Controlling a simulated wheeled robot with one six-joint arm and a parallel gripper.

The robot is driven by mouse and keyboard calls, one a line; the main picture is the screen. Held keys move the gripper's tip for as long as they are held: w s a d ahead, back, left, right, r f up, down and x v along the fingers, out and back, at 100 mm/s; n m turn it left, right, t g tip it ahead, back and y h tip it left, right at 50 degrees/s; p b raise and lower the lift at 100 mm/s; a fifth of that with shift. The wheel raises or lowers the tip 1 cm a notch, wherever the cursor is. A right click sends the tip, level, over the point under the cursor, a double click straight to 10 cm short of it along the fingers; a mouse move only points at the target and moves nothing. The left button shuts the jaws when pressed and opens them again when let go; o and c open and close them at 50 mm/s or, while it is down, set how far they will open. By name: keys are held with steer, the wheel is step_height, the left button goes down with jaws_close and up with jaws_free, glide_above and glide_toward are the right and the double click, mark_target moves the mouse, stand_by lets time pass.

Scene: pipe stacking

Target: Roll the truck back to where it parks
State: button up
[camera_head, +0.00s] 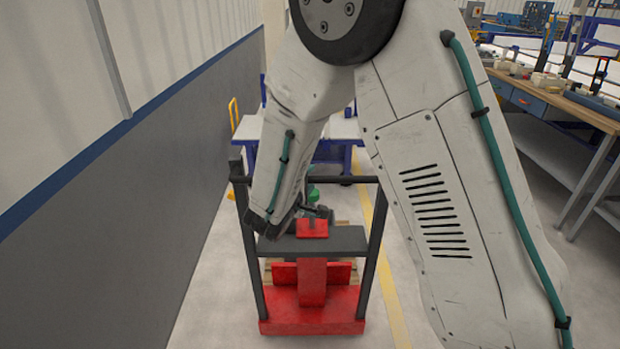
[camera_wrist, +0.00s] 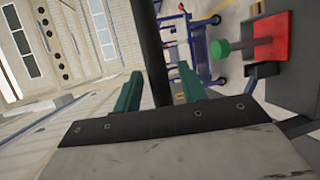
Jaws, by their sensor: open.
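The truck (camera_head: 312,310) is a trolley with a red base, dark upright posts and a dark crossbar, standing on the floor beside the left wall. A dark shelf (camera_head: 345,240) and a red upright block (camera_head: 312,270) show inside its frame. My arm reaches down over it and hides part of the crossbar. My gripper (camera_wrist: 160,72) shows in the wrist view with its two green fingers apart. A dark bar (camera_wrist: 152,40), apparently part of the truck's frame, runs between the fingers. I cannot tell whether they touch it.
A blue-framed table (camera_head: 335,135) stands behind the truck and also shows in the wrist view (camera_wrist: 208,48). A green knob (camera_wrist: 220,50) is near a red plate (camera_wrist: 270,38). A workbench (camera_head: 560,100) lines the right. A yellow floor line (camera_head: 392,290) runs beside the truck.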

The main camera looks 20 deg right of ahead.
steer(key=shift+x, duration=0.85)
jaws_close()
